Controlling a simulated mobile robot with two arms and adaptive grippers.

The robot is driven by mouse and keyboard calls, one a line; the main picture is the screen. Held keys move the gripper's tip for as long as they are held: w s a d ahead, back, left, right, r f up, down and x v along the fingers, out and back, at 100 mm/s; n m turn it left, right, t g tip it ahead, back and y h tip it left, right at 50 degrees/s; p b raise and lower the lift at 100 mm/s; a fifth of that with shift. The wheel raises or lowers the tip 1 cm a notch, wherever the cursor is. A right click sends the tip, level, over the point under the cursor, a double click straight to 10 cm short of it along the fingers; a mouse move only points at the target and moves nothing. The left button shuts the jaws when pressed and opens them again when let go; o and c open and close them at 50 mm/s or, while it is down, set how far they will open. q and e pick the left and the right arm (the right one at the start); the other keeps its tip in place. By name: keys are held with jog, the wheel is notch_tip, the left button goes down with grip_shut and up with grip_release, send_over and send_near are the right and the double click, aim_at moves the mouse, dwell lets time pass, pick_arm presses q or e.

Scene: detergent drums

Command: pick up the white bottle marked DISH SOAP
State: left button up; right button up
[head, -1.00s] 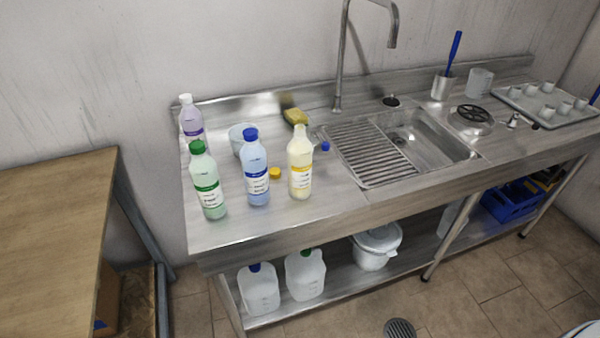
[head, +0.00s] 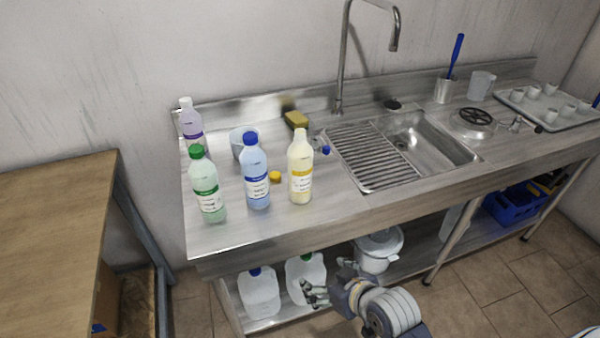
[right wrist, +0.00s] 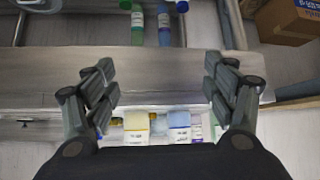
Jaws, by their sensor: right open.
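A creamy white bottle (head: 300,168) with a white cap and yellow-banded label stands upright on the steel counter, rightmost of the bottle group; its print is too small to read. It probably shows in the right wrist view (right wrist: 137,124), at the bottom edge, partly cut off by my gripper body. My right gripper (head: 314,292) is open and empty, below and in front of the counter, near the lower shelf. Its two spread fingers also show in the right wrist view (right wrist: 160,82). My left gripper is not in view.
A blue bottle (head: 256,172), green bottle (head: 208,186) and purple bottle (head: 191,122) stand left of the white one. A yellow cap (head: 275,176), sponge (head: 296,119) and sink (head: 430,140) are near. Jugs (head: 260,293) stand on the lower shelf. The counter front is clear.

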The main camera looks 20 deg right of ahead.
jog(key=w+r+t, duration=0.5)
jog(key=w+r, duration=0.2)
jog(key=w, duration=0.3)
jog(key=m+t, duration=0.1)
jog(key=t, duration=0.2)
send_near(306, 167)
jog(key=w+f, duration=0.1)
jog(key=w, duration=0.1)
jog(key=shift+t, duration=0.3)
jog(key=w, duration=0.2)
jog(key=w+a, duration=0.1)
jog(key=w, duration=0.2)
jog(key=shift+w+a+r+p, duration=0.15)
jog(key=shift+w+p, duration=0.1)
jog(key=shift+p, duration=0.15)
jog(key=shift+w+a+p, duration=0.2)
jog(key=shift+w+p, duration=0.45)
jog(key=shift+w, duration=2.2)
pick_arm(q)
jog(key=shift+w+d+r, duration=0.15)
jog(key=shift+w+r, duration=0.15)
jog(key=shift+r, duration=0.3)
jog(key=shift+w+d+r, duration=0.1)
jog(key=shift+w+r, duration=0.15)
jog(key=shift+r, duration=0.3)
pick_arm(e)
jog(key=shift+a, duration=0.1)
jog(key=c, duration=1.4)
